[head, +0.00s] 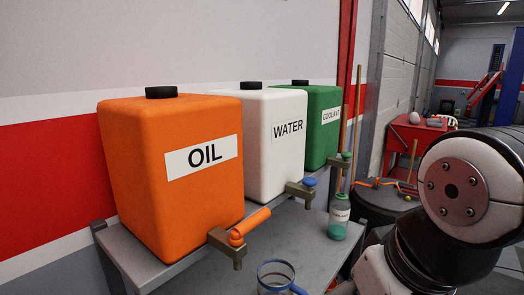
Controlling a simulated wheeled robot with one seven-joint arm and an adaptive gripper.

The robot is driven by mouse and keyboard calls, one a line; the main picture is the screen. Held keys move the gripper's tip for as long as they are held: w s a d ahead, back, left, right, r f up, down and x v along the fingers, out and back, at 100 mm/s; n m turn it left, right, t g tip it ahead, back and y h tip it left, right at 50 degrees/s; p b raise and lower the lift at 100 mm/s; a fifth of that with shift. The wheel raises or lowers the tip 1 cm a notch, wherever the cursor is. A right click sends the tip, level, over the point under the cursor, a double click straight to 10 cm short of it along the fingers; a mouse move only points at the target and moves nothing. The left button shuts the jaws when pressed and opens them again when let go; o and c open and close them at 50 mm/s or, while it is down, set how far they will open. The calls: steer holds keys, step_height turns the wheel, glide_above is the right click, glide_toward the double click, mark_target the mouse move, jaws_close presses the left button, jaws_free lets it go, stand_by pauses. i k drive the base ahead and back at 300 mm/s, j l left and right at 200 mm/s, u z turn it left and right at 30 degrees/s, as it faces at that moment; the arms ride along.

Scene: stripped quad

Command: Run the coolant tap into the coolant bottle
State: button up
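The green coolant tank (322,125) is the farthest of three tanks on a grey shelf. Its brass tap with a green knob (346,156) sticks out low on its front. The coolant bottle (338,217), small and clear with a green top and a pale label, stands upright below that tap. Its lower part looks green; whether this is liquid is hard to tell. I cannot tell whether its mouth lines up exactly with the spout, and no stream shows. Part of my white and black arm fills the right side; my gripper is not in view.
A blue-rimmed clear vessel (276,276) is at the bottom edge.

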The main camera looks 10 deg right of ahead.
mark_target(346, 155)
steer(key=z, duration=0.25)
steer(key=i+l+z, duration=0.15)
steer(key=z, duration=0.2)
steer(key=i+l+z, duration=0.1)
steer(key=i+z, duration=0.5)
steer(key=i, duration=1)
